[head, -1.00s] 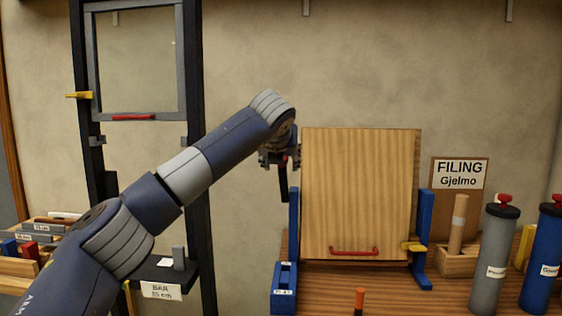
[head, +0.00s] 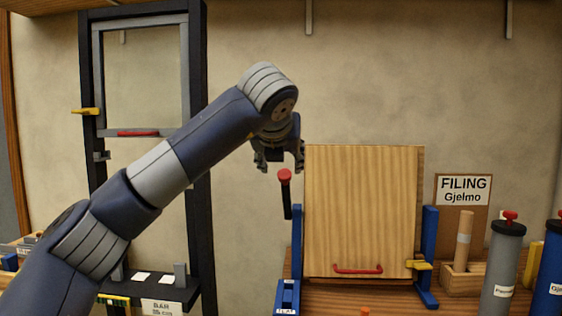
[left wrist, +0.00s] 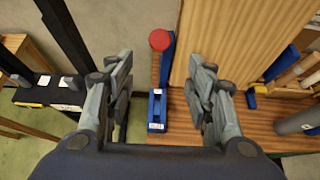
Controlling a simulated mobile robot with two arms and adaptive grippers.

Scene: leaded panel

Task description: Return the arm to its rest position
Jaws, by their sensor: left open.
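My left arm reaches in from the left in the head view. Its left gripper (head: 279,165) is open and empty in the air, left of the wooden board's top corner. Its two spread fingers also show in the left wrist view (left wrist: 160,95). Just below it is a dark rod with a red knob (head: 285,176), apart from the fingers. The red knob (left wrist: 160,40) shows beyond the fingertips in the left wrist view, beside the blue stand. What supports the rod is unclear. My right gripper is not in view.
The wooden board (head: 362,210) with a red handle stands upright between blue supports (head: 429,250) on the bench. A dark frame (head: 200,220) with a pane stands at left. Grey (head: 502,265) and blue cylinders and a filing sign (head: 463,190) are at right.

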